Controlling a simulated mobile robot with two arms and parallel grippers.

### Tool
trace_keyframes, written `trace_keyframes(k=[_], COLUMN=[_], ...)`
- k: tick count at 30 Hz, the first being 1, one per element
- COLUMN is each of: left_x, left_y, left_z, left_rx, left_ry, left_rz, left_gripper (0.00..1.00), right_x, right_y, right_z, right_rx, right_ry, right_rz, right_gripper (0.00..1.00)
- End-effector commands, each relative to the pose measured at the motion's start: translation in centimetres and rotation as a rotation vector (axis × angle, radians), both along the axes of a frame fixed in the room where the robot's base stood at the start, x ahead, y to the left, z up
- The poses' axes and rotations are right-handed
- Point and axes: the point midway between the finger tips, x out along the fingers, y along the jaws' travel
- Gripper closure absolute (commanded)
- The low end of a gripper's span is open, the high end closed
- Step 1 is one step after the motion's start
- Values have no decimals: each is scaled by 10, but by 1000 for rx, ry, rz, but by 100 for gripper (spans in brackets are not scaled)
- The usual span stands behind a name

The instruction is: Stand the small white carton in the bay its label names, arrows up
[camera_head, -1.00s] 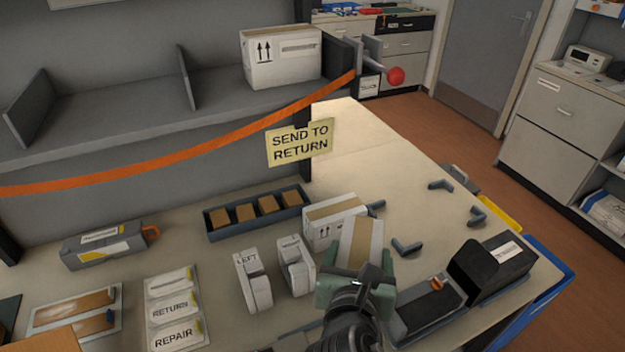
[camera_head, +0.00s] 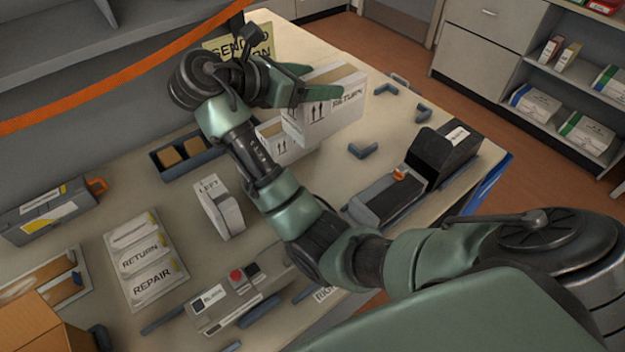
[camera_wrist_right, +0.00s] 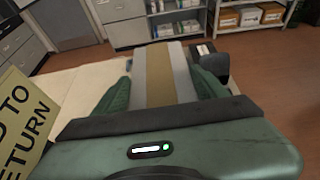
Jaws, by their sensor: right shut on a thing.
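My right gripper (camera_head: 291,84) is shut on a small white carton (camera_head: 335,122) with brown tape along its top. The carton's label reads RETURN, and its printed arrows point up. It looks upright and overlaps another white carton (camera_head: 281,150) in the head view; I cannot tell whether they touch. The right wrist view shows the held carton (camera_wrist_right: 140,78) between the green fingers. The grey shelf (camera_head: 60,60) at the upper left is only partly in view, and its bay labels are out of frame. My left gripper is not in view.
An orange ribbon (camera_head: 130,74) crosses in front of the shelf. A yellow note (camera_head: 262,42) is partly hidden behind my gripper. A LEFT-marked white block (camera_head: 222,212), a tray (camera_head: 165,172) and a black device (camera_head: 440,158) stand on the table. Blue-grey corner pieces (camera_head: 363,151) lie at right.

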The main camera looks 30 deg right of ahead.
Motion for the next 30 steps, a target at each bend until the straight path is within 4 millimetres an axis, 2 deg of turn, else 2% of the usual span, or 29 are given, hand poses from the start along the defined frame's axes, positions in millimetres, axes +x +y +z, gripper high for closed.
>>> trace_keyframes(k=[5,15,18,26,30], left_x=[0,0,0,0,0], left_y=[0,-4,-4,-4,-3], left_z=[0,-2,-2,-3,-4], left_rx=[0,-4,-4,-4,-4], left_ry=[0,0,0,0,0], left_rz=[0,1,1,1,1], left_gripper=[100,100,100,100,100], right_x=[-1,-1,0,0,0], right_y=[-1,-1,-1,-1,-1], right_z=[-28,-117,-137,-161,-183], right_rx=[-3,-4,-2,-3,-2], right_ry=[7,6,4,1,5], right_rz=[-13,-10,-9,-9,-9], right_gripper=[100,100,100,100,100])
